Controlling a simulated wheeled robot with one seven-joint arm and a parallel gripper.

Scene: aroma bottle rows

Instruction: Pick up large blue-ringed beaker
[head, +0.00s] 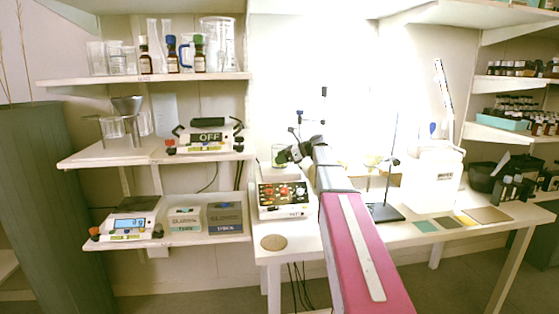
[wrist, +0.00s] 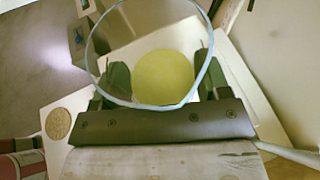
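A clear glass beaker with a pale blue rim (wrist: 186,101) fills the upper middle of the wrist view. A round yellow area (wrist: 164,77) shows through it; I cannot tell whether it is contents or a surface below. My gripper (wrist: 160,80) has one finger on each side of the beaker, close to its wall. Whether the fingers press on the glass is not clear. In the head view a greenish glass beaker (head: 278,153) stands upright over the white device at the table's left end, with my gripper (head: 287,156) at its right side.
A control box with knobs (head: 284,198) and a round cork mat (head: 273,242) are at the table's left front. A stand with a dark base (head: 385,212) and a white machine (head: 433,178) are to the right. Shelves at left hold glassware, bottles and scales (head: 130,222).

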